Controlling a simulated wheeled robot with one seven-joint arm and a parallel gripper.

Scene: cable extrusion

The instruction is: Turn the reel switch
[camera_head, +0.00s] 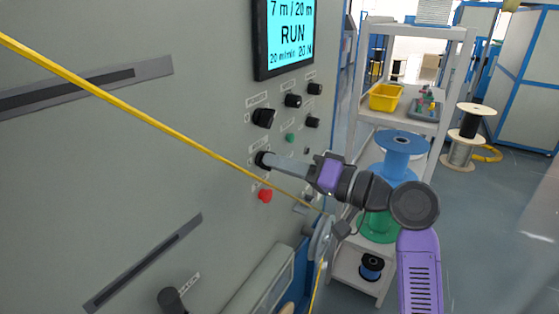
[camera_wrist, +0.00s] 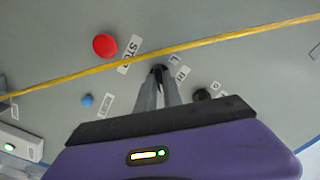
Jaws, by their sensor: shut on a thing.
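My gripper (camera_head: 268,161) reaches to the grey machine panel from the right, with its fingers shut on a black switch knob (camera_head: 260,157) below the larger black knob (camera_head: 263,117). The screen (camera_head: 288,34) above reads RUN and 7 m / 20 m.
A yellow cable (camera_head: 130,112) crosses in front of the panel and passes close to my fingers. A red stop button (camera_head: 265,196) sits just below the gripped knob. Other knobs (camera_head: 293,101) are above right. A shelf (camera_head: 432,45) with reels stands at the right.

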